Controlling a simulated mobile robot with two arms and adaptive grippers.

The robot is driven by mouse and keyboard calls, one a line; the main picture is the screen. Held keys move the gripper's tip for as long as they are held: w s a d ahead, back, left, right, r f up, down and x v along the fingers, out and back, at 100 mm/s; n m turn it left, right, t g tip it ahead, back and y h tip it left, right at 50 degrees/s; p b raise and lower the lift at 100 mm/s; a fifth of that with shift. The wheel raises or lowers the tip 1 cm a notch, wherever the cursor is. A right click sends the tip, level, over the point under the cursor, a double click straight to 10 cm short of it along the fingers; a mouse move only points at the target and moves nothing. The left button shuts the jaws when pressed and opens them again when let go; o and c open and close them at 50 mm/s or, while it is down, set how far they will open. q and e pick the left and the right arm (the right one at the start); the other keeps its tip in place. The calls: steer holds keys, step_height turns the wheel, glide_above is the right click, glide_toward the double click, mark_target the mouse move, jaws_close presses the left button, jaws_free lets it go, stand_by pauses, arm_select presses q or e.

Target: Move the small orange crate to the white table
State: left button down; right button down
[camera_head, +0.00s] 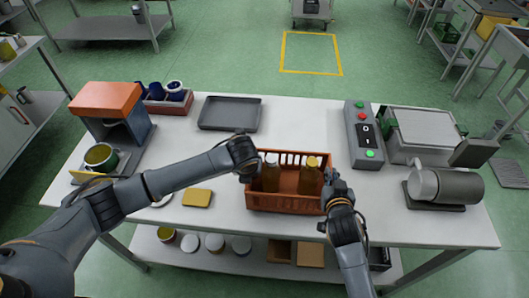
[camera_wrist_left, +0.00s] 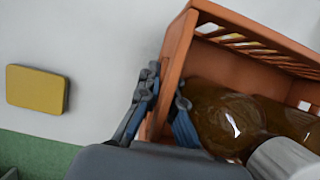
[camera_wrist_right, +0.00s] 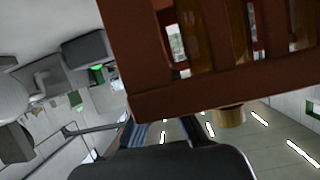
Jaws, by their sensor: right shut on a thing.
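My right gripper (camera_head: 335,197) is shut on the crate's right end. In the right wrist view the slatted crate wall (camera_wrist_right: 225,85) fills the upper right, and the fingertips are mostly hidden.
A yellow sponge-like block (camera_head: 197,198) lies left of the crate. A grey tray (camera_head: 230,113) is behind it. A control box (camera_head: 364,135) and a grey machine (camera_head: 425,130) stand right. An orange-topped machine (camera_head: 105,100) stands left. A lower shelf holds jars.

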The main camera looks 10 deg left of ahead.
arm_select(q)
steer(key=shift+w+f+b, duration=0.1)
steer(key=shift+f+b, duration=0.4)
steer(key=shift+f, duration=0.15)
arm_select(e)
steer(key=shift+f, duration=0.65)
arm_select(q)
steer(key=c, duration=1.5)
jaws_free()
arm_select(e)
steer(key=c, duration=1.5)
jaws_free()
steer(key=shift+s, duration=0.1)
arm_select(q)
steer(key=shift+s, duration=0.2)
steer(key=shift+r, duration=0.15)
steer(key=v, duration=0.7)
steer(key=shift+s+r, duration=0.15)
steer(key=shift+r, duration=0.15)
arm_select(e)
steer(key=shift+s, duration=0.1)
steer(key=v, duration=1.2)
